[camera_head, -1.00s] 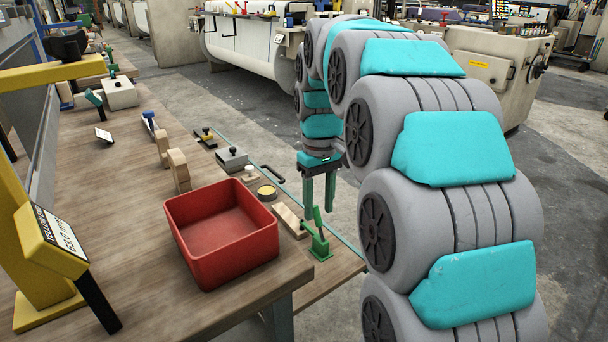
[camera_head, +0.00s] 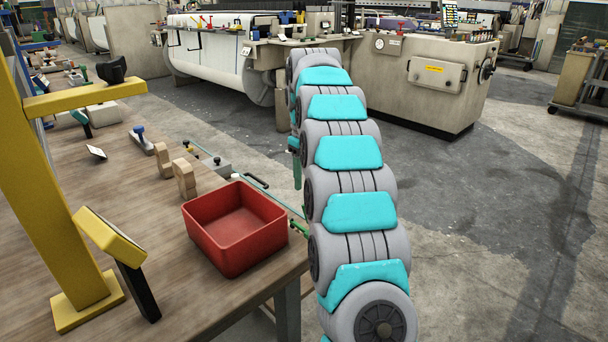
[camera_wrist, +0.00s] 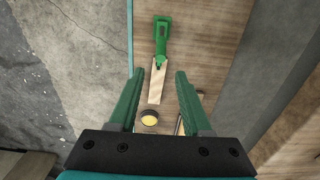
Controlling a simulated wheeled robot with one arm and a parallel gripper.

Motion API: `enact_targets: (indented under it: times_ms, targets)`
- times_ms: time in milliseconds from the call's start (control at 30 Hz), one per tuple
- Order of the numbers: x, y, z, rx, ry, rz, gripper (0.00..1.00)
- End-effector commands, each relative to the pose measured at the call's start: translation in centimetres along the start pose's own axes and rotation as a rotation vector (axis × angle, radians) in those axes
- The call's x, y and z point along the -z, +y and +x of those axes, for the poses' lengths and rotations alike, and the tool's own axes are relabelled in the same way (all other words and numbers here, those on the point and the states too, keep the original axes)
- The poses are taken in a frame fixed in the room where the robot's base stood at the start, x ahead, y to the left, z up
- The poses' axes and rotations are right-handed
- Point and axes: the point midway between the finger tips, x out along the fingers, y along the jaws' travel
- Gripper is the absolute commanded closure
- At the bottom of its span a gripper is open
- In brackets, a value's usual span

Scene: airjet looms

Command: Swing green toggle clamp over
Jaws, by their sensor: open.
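The green toggle clamp (camera_wrist: 161,38) is in the upper middle of the wrist view, beyond my fingertips, with its narrow end by a pale wooden strip. In the head view only a small part of the clamp (camera_head: 299,228) shows beside the red bin; my arm hides the rest. My gripper (camera_wrist: 158,74) is open, its two green fingers apart and nothing between them touching. In the head view a green finger (camera_head: 297,172) shows at the left edge of my arm.
The pale wooden strip (camera_wrist: 157,86) and a round yellow-topped tin (camera_wrist: 149,118) lie below the clamp. A red bin (camera_head: 235,225) stands on the wooden bench (camera_head: 140,262) near its corner. Wooden blocks (camera_head: 184,178) stand behind it. Open floor lies to the right.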

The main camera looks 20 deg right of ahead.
Motion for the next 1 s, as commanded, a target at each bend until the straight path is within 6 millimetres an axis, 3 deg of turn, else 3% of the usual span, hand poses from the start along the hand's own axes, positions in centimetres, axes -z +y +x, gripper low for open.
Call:
enact_targets:
  times_ms: [667, 1000]
  targets:
    - [-0.2, -0.1, 7.7, 0.003, -0.003, 0.001, 0.51]
    - [-0.1, -0.1, 7.7, 0.001, -0.002, 0.001, 0.51]
